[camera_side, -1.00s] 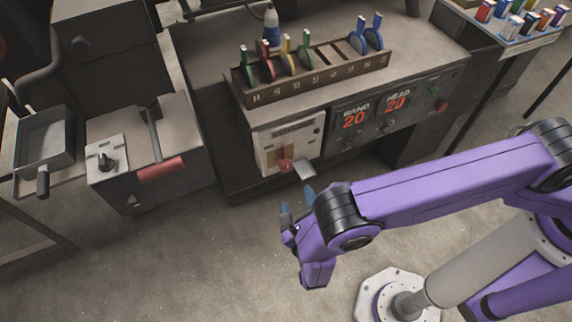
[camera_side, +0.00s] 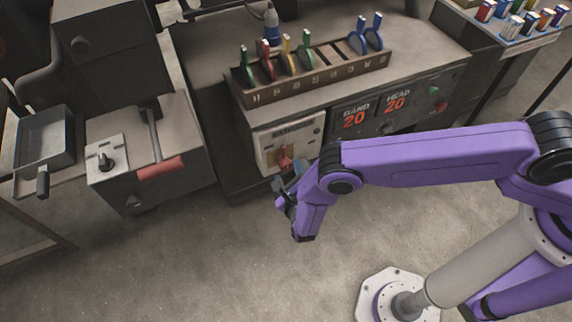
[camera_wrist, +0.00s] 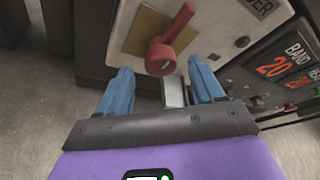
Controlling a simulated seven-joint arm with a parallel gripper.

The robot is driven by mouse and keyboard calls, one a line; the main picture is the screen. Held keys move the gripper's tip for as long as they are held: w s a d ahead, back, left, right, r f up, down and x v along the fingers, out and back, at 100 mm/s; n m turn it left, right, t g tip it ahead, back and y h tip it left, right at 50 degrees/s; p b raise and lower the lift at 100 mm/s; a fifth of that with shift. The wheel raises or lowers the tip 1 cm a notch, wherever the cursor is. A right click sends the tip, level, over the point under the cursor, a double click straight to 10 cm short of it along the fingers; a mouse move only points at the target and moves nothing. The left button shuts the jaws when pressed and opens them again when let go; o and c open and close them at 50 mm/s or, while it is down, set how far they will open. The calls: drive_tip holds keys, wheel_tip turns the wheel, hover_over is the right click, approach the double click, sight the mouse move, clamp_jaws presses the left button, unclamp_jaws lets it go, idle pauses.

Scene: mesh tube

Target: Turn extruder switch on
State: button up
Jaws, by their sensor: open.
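The extruder switch is a red rotary handle (camera_wrist: 164,52) on a brass-coloured plate (camera_wrist: 145,30) on the white panel of the machine. In the wrist view its lever points up and to the right. In the side view the red handle (camera_side: 284,163) shows just above my gripper (camera_side: 284,187). In the wrist view my gripper (camera_wrist: 162,90) has its two blue fingers apart, one on each side below the handle's round hub. Nothing is held between them. A small grey metal piece (camera_wrist: 173,92) shows between the fingers, below the hub. I cannot tell whether a finger touches the handle.
Right of the switch panel, the machine front carries two displays reading 20 (camera_side: 355,119). A rack (camera_side: 312,80) of coloured tools stands on top. At the left is a grey machine with a red handle (camera_side: 160,168). The floor (camera_side: 190,270) in front is clear.

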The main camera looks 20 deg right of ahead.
sight(287, 168)
drive_tip(key=shift+x, duration=2.2)
drive_tip(key=shift+r, duration=0.1)
drive_tip(key=c, duration=1)
